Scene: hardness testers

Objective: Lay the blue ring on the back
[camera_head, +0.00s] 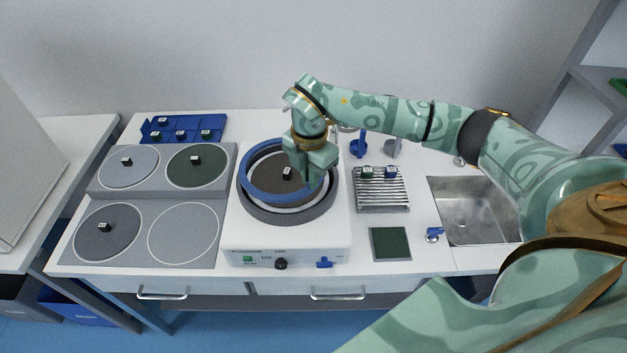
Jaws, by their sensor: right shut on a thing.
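The blue ring (246,181) is over the round bowl of the white grinding machine (335,235) in the middle of the bench. It sits a little up and left of the bowl's grey rim (275,218), and a pale band shows between them. My right gripper (313,178) is shut on the ring's right side and hides that part. I cannot tell whether the ring touches the bowl. A dark disc with a small dark sample (287,173) shows inside the ring. My left gripper is not in view.
Left are grey plates (150,195) with round discs and small samples, and a blue sample tray (215,123) behind. Right are a slatted metal rack (382,200), a green pad (390,243), and a sink (475,210). A blue-based item (358,147) stands behind the rack.

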